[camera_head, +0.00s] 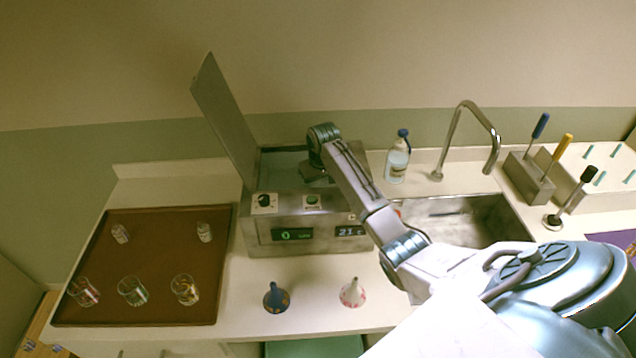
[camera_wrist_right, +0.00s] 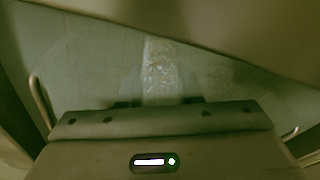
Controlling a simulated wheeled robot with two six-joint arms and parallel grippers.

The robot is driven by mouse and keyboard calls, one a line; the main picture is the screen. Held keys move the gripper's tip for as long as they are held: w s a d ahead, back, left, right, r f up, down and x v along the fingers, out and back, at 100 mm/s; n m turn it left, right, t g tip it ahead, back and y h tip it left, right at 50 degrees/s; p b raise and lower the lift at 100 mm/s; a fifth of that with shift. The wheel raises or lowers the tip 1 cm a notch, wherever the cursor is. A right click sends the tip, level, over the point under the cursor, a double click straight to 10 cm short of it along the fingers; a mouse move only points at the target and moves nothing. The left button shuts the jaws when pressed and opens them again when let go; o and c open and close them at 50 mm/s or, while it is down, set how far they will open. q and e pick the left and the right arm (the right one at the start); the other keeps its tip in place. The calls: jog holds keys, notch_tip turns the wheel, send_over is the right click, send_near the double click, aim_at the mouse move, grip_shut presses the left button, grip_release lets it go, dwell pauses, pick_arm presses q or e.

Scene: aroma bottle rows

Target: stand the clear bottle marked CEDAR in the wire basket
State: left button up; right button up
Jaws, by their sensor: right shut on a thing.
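My right arm reaches over the open metal bath (camera_head: 300,235), and my right gripper (camera_head: 314,172) is low at its opening, largely hidden by the arm. In the right wrist view my right gripper (camera_wrist_right: 160,102) is shut on a clear bottle (camera_wrist_right: 158,72) with a pale, speckled face; I cannot read any marking on it. The wire basket is not clearly visible; thin curved wires at the left (camera_wrist_right: 40,100) and right of the wrist view may belong to it. Whether the bottle touches anything below is unclear. My left gripper is not in view.
The bath's raised lid (camera_head: 225,115) stands at its left. A brown tray (camera_head: 150,262) holds small jars and glass beakers. Two funnels (camera_head: 276,298) stand in front of the bath. A wash bottle (camera_head: 398,158), sink (camera_head: 465,218) and tap (camera_head: 490,135) are to the right.

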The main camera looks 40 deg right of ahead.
jog(key=shift+a, duration=0.15)
jog(key=o, duration=1)
jog(key=shift+f, duration=0.15)
jog(key=shift+c, duration=0.2)
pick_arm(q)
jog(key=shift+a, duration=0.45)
pick_arm(e)
jog(key=r+b, duration=0.1)
jog(key=r, duration=0.2)
jog(key=r+b, duration=0.2)
jog(key=r, duration=0.1)
jog(key=s+r+b, duration=0.1)
jog(key=r, duration=0.2)
jog(key=shift+s, duration=0.1)
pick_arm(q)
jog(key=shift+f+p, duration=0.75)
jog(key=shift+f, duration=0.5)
pick_arm(e)
jog(key=shift+s+a+r, duration=0.1)
jog(key=shift+s+r, duration=0.1)
jog(key=shift+r, duration=0.65)
jog(key=shift+s+r, duration=0.15)
jog(key=shift+r, duration=0.7)
